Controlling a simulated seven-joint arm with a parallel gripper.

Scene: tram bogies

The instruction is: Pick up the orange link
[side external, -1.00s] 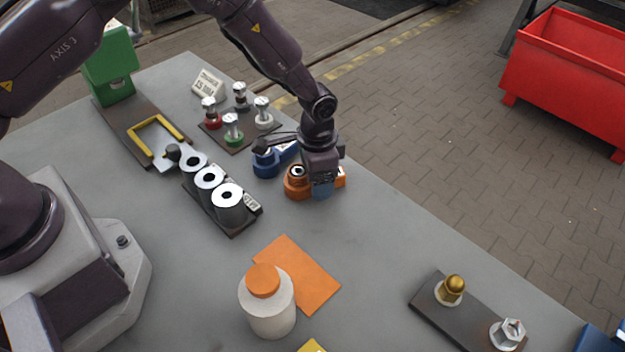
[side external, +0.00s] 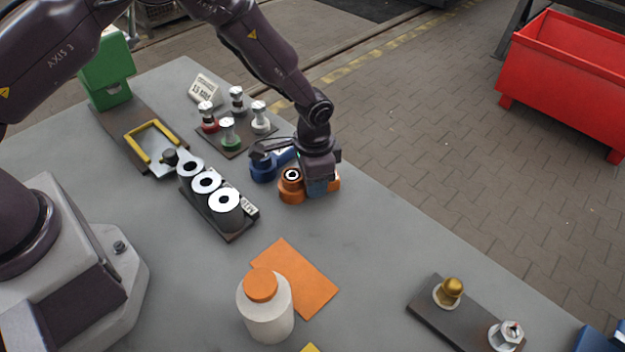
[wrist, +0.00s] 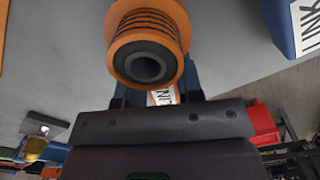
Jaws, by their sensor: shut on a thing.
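The orange link (side external: 291,189) is on the grey table near its far edge, with a round ringed end to the left of my gripper. My gripper (side external: 319,190) points down and is shut on the link's body, which it mostly hides. I cannot tell whether the link touches the table. In the wrist view the ringed orange link end (wrist: 148,45) fills the top middle. A white label on the link shows between the blue fingers of my gripper (wrist: 160,92).
A blue link (side external: 263,168) lies close behind and left of the orange one, and shows at the wrist view's upper right (wrist: 290,25). A rack of grey rollers (side external: 225,218) stands left. An orange mat (side external: 313,285) and a white bottle (side external: 265,318) are in front.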

